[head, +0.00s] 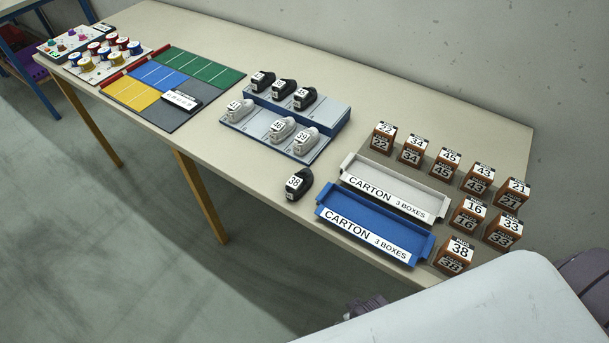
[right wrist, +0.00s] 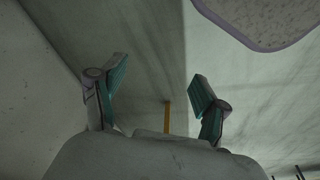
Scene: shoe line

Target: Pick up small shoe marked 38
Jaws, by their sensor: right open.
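The small black shoe marked 38 (head: 298,184) sits on the bare table top (head: 225,165) near its front edge, left of the blue carton tray. Its number label faces up. My right gripper (right wrist: 158,80) shows in the right wrist view with its two teal-padded fingers apart and nothing between them. It is away from the shoe, with floor and wall behind it. My left gripper is not clearly seen in any view.
A stepped shoe rack (head: 262,145) stands behind and left of the shoe. The blue carton tray (head: 325,208) and white carton tray (head: 352,167) are to its right. Several numbered brown boxes (head: 383,138) stand farther right. A coloured mat (head: 181,75) lies on the left.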

